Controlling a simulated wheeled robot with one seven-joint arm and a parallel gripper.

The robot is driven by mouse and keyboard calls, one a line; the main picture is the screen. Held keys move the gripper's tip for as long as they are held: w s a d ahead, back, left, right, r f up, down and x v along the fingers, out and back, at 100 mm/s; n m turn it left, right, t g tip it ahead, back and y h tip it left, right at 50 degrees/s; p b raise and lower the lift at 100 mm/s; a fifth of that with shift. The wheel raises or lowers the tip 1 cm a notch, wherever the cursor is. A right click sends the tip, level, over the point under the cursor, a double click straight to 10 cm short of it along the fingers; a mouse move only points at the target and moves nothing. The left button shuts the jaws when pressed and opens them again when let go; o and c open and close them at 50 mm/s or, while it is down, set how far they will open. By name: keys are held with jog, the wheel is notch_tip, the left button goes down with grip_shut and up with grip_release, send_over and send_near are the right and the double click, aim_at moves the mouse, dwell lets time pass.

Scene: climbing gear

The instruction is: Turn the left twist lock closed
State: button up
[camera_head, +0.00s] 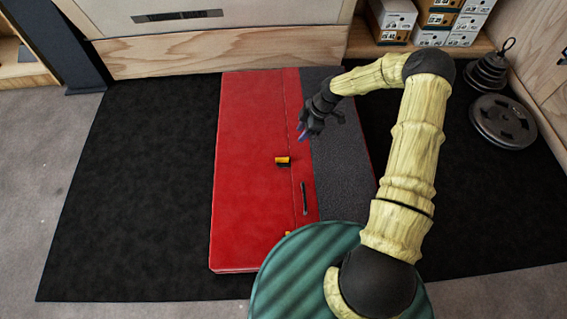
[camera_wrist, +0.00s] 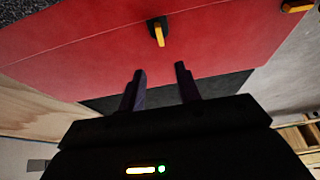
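A red case (camera_head: 250,185) lies flat on a black mat. A twist lock with a yellow lever (camera_head: 283,160) on a black base sits beside the seam on its top. A second yellow lock (camera_head: 288,233) shows at the near end, mostly hidden behind my green body. In the wrist view, one yellow lever (camera_wrist: 159,34) points down the picture, beyond my fingers, and another (camera_wrist: 297,6) is at the top right corner. I cannot tell which lock is the left one. My gripper (camera_head: 302,134) is open and empty; it also shows in the wrist view (camera_wrist: 160,71), apart from the locks.
A dark handle (camera_head: 305,198) lies on the case right of the seam. A grey strip (camera_head: 342,150) runs along the case's right side. Weight plates (camera_head: 503,121) lie at the right, and boxes (camera_head: 437,18) stand at the back. The black mat (camera_head: 130,190) is clear at left.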

aim_at(282, 158)
dwell(0.3)
jog(key=b+x, duration=0.8)
jog(key=x, duration=0.9)
jog(key=shift+a+f+b, duration=0.1)
jog(key=shift+f+b, duration=0.05)
jog(key=shift+b, duration=0.2)
grip_shut()
